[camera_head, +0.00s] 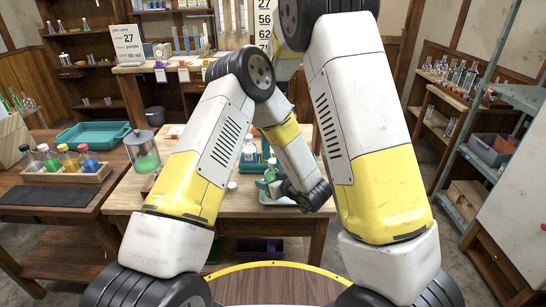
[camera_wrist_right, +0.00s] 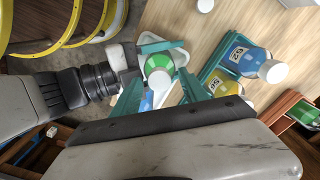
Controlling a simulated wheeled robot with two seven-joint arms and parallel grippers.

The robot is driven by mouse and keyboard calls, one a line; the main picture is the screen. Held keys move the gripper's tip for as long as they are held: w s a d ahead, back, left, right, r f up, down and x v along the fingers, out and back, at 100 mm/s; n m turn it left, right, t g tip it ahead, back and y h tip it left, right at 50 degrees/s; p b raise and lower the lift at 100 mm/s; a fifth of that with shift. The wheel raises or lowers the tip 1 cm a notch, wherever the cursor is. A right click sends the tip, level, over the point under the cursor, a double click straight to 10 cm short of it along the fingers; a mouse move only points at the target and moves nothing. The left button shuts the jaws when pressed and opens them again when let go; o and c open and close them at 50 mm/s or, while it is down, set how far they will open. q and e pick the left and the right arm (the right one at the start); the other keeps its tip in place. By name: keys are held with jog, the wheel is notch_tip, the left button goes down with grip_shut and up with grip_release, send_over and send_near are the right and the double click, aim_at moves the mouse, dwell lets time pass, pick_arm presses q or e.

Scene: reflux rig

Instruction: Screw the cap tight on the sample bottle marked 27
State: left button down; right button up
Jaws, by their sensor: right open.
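My right gripper (camera_wrist_right: 160,95) is open, its teal fingers on either side of a bottle with green in it (camera_wrist_right: 180,57) and a white cap (camera_wrist_right: 159,79). In the head view the right gripper (camera_head: 268,182) is small and partly hidden. No number is readable on this bottle, and I cannot tell how tightly its cap sits. My left gripper (camera_wrist_right: 127,62) is close beside the bottle in the right wrist view; its jaws are not clear. In the teal rack (camera_wrist_right: 207,72) stand a blue bottle marked 62 (camera_wrist_right: 240,55) and a yellow bottle marked 56 (camera_wrist_right: 228,84), both apparently capped.
A small white round item (camera_wrist_right: 205,5) lies apart on the wooden table. A covered jar with green liquid (camera_head: 142,150) stands at the table's left. A job card (camera_head: 127,45) reads 27, purple, 60 ml. My arms hide much of the table's middle and right.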

jog(key=shift+r, duration=0.1)
jog(key=shift+r, duration=2.15)
jog(key=shift+c, duration=0.4)
jog(key=n, duration=0.3)
jog(key=shift+r+n, duration=0.1)
jog(key=shift+n, duration=0.3)
jog(key=n, duration=0.4)
jog(key=shift+r+n, duration=0.15)
jog(key=shift+n, duration=0.15)
jog(key=n, duration=0.7)
jog(key=shift+r, duration=0.4)
jog(key=n, duration=0.4)
jog(key=r+n, duration=0.1)
jog(key=n, duration=0.7)
jog(key=shift+r+n, duration=0.4)
